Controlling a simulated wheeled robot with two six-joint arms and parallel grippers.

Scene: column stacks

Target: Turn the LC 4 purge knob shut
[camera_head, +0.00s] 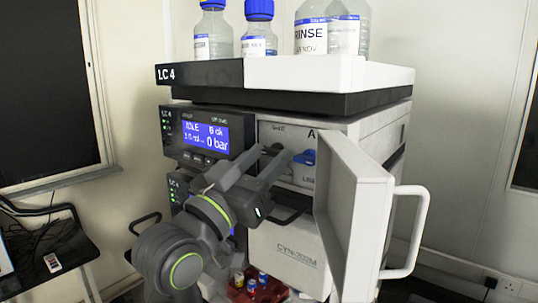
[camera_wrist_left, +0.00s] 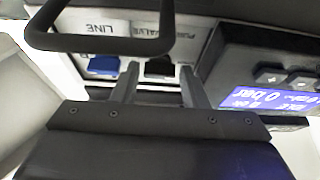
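The LC 4 unit (camera_head: 205,73) stands ahead with its valve compartment open. In the left wrist view, a black knob (camera_wrist_left: 159,68) sits beside the PURGE VALVE label, which appears inverted. A blue knob (camera_wrist_left: 103,66) sits beside the LINE label; it also shows in the head view (camera_head: 304,157). My left gripper (camera_head: 266,160) reaches up to the compartment. In the wrist view its fingers (camera_wrist_left: 160,76) are apart, one on each side of the black knob; I cannot tell whether they touch it. In the head view the gripper largely hides that knob. My right gripper is not in view.
The white door (camera_head: 352,200) with its handle (camera_head: 413,235) stands swung open to the right of my gripper. The display (camera_head: 205,134) is to the left, reading 0 bar. Bottles (camera_head: 318,30) stand on top. A dark bar (camera_wrist_left: 95,42) crosses the wrist view.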

